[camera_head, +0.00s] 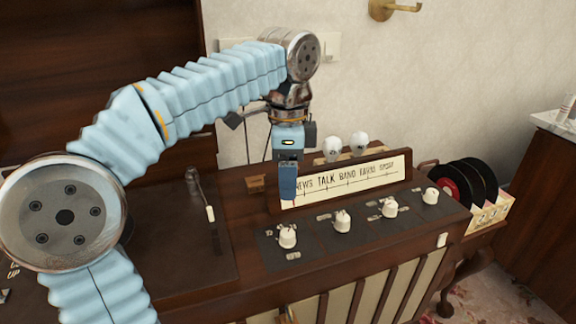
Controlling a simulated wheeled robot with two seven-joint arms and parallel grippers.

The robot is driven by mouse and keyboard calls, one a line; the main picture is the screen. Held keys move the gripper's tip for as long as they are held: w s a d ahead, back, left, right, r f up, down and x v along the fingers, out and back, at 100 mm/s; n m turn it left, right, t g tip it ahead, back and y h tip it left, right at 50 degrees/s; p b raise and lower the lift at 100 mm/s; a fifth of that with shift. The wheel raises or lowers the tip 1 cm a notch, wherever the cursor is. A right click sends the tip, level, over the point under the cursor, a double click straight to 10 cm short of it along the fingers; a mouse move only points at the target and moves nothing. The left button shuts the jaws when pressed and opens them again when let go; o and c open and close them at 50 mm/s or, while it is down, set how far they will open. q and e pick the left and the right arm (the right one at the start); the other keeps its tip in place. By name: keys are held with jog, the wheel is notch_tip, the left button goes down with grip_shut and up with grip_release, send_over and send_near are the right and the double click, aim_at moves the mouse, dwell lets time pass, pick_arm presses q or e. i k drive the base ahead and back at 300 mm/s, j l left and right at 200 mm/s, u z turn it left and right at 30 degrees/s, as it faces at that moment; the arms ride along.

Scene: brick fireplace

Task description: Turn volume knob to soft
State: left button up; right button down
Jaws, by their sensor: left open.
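A dark wooden radio console has a front panel with several white knobs in a row: a leftmost knob (287,238), a second knob (342,221), a third knob (390,208) and a rightmost knob (431,195). The small labels beside them are too blurred to read, so I cannot tell which is the volume knob. My left gripper (288,185) points down above and behind the leftmost knob, in front of the left end of the lit station dial (350,180). It is open, seen edge-on, and apart from the knobs. My right gripper is out of view.
A turntable deck (180,255) with a tonearm (200,193) lies left of the knobs. Two white bulbs (346,145) stand behind the dial. Black records (470,182) stand in a rack at the right. Space above the knobs is clear.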

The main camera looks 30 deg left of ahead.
aim_at(390, 210)
jog(key=k, duration=1)
